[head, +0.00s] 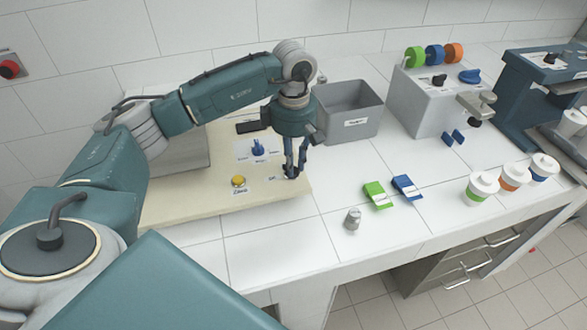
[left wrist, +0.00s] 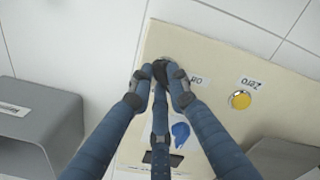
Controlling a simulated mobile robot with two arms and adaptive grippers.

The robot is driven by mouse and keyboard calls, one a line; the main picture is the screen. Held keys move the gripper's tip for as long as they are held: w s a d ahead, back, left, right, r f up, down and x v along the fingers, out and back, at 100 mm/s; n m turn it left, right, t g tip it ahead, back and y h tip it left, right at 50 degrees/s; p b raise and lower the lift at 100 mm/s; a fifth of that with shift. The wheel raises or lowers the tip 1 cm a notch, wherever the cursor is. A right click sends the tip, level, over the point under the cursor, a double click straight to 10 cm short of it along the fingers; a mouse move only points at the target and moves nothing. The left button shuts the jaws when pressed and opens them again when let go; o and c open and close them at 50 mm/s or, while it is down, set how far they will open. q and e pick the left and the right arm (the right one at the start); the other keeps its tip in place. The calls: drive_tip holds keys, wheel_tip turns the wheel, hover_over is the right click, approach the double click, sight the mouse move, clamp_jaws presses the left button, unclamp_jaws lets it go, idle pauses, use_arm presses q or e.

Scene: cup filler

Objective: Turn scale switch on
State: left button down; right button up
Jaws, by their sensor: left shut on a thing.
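A beige board (head: 205,205) lies on the counter. Near its right edge is a small dark switch knob (left wrist: 162,62), with a partly hidden label (left wrist: 196,80) beside it. My left gripper (head: 291,172) reaches down to this knob. In the left wrist view its three fingers (left wrist: 160,75) are closed around the knob, which they mostly hide. I cannot tell which way the knob is turned. A yellow button (head: 238,181) labelled Zero sits on the board; it also shows in the left wrist view (left wrist: 240,100). My right gripper is not in view.
A blue knob (head: 258,149) stands on a white label on the board. A grey bin (head: 350,110) stands behind the gripper. Lidded cups (head: 481,188) stand farther right.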

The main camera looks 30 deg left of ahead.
use_arm(q)
drive_tip(key=m+b, duration=0.3)
drive_tip(key=m, duration=0.2)
drive_tip(key=shift+m+b, duration=0.3)
drive_tip(key=shift+s+r+m+b, duration=0.15)
drive_tip(key=shift+m+b, duration=0.8)
drive_tip(key=shift+m, duration=1.05)
drive_tip(key=c, duration=1.8)
unclamp_jaws()
drive_tip(key=shift+o, duration=0.7)
drive_tip(key=shift+d, duration=0.1)
wheel_tip(320, 180, up, 12)
